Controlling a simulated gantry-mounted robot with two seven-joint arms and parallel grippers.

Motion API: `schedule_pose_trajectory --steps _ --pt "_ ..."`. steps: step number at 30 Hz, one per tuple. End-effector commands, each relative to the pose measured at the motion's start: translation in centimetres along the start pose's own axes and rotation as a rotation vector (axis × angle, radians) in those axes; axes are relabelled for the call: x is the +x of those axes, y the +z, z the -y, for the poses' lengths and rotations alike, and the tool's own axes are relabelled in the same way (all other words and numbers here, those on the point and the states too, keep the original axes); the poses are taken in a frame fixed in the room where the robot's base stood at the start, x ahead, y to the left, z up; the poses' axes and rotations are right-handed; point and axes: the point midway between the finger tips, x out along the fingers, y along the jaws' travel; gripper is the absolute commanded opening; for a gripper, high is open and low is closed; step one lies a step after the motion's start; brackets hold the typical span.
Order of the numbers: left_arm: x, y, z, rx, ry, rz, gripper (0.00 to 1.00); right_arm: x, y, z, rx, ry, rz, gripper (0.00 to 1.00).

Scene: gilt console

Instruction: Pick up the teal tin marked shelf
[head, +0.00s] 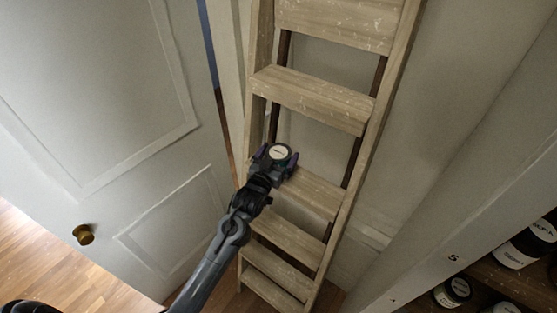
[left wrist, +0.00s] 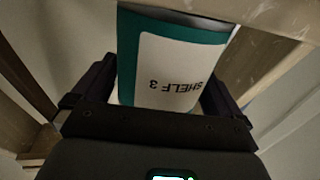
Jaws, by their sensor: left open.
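The teal tin (head: 279,152) stands on a step of the wooden ladder (head: 313,102), its pale round lid showing in the head view. In the left wrist view the tin (left wrist: 126,60) fills the middle, with a white label reading "SHELF 3" upside down. My left gripper (head: 277,160) is at the tin with one finger on each side of it. The jaws are open; whether either finger touches the tin I cannot tell. The tin's base is hidden behind the gripper. My right gripper is not in view.
A white panelled door (head: 95,75) with a brass knob (head: 84,235) stands to the left. At the lower right a shelf holds dark jars (head: 452,291) with white labels. Ladder rails flank the tin; wooden floor (head: 60,275) shows at the lower left.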

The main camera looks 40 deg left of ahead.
Motion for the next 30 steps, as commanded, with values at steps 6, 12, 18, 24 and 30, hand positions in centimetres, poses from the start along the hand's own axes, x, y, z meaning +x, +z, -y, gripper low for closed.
schedule_pose_trajectory --steps 6,12,18,24,30 --pt "0.0 0.0 0.0 0.000 0.000 0.000 0.85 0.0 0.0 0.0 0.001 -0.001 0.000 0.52" --pt "-0.1 0.0 0.0 0.000 0.000 0.001 0.54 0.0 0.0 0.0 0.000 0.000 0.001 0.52" --pt "0.0 -0.2 0.0 0.000 0.000 -0.004 0.35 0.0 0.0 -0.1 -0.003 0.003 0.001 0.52" --pt "0.0 -0.2 0.0 0.000 0.000 -0.004 0.35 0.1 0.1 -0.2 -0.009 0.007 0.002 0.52" --pt "0.0 -1.1 0.0 0.000 0.000 -0.006 0.35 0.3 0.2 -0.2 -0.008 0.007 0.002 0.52"
